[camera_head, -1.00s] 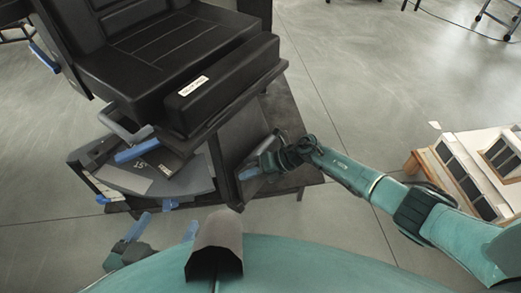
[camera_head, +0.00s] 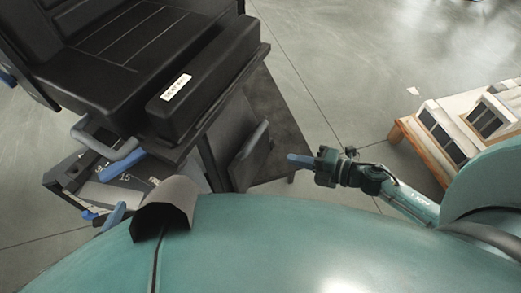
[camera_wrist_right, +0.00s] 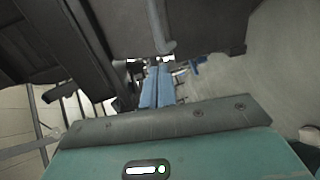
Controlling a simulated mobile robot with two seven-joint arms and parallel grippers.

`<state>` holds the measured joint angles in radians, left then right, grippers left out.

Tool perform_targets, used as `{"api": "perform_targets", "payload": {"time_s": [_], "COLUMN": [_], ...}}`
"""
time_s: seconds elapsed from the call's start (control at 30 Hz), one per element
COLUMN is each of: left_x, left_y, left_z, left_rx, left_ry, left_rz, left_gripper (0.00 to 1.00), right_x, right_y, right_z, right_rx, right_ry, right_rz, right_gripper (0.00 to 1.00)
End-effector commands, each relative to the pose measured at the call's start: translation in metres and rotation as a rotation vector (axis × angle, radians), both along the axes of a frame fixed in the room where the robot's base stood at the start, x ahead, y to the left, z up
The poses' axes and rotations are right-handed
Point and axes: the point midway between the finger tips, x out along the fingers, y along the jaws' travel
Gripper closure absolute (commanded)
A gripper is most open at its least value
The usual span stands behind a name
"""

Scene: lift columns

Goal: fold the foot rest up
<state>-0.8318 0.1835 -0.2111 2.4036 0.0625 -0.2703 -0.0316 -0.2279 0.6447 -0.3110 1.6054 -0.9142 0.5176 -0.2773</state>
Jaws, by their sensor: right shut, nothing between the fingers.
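The foot rest appears to be the dark grey panel (camera_head: 232,133) hanging under the front of the black seat (camera_head: 150,60). A grey bar handle (camera_head: 254,140) sticks out from its right side. My right gripper (camera_head: 300,159) is shut and empty, a little right of and below the handle, apart from it. In the right wrist view its blue fingers (camera_wrist_right: 157,87) are together, below a grey bar (camera_wrist_right: 160,28) on a dark panel (camera_wrist_right: 215,25). Of my left gripper only a blue finger (camera_head: 113,217) seems to show, mostly hidden behind my body.
A grey-and-blue lever (camera_head: 118,160) juts from the seat's left front corner. A marked scale (camera_head: 105,190) lies beneath it. A dark base plate (camera_head: 280,125) extends under the panel. A wooden-edged unit (camera_head: 425,150) stands at right. Open floor lies between.

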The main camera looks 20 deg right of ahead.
Motion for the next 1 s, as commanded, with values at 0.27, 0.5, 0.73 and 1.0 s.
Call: {"api": "perform_targets", "payload": {"time_s": [0.27, 0.5, 0.73, 1.0], "left_x": [-0.001, 0.004, 0.004, 0.004], "left_y": [-0.002, -0.005, -0.007, -0.007], "left_z": [-0.012, -0.015, -0.016, -0.016], "left_rx": [0.015, 0.027, 0.036, 0.035], "left_ry": [0.017, 0.004, 0.006, 0.007], "left_rz": [-0.010, -0.021, -0.034, -0.034], "left_gripper": [0.20, 0.20, 0.20, 0.20], "right_x": [0.041, 0.064, 0.071, 0.071], "right_y": [0.045, 0.070, 0.078, 0.078], "right_z": [-0.017, -0.028, -0.031, -0.030], "right_rx": [0.004, 0.001, -0.001, -0.001], "right_ry": [-0.002, 0.000, 0.002, 0.002], "right_rz": [0.000, 0.001, 0.002, 0.002], "right_gripper": [1.00, 1.00, 1.00, 1.00]}}
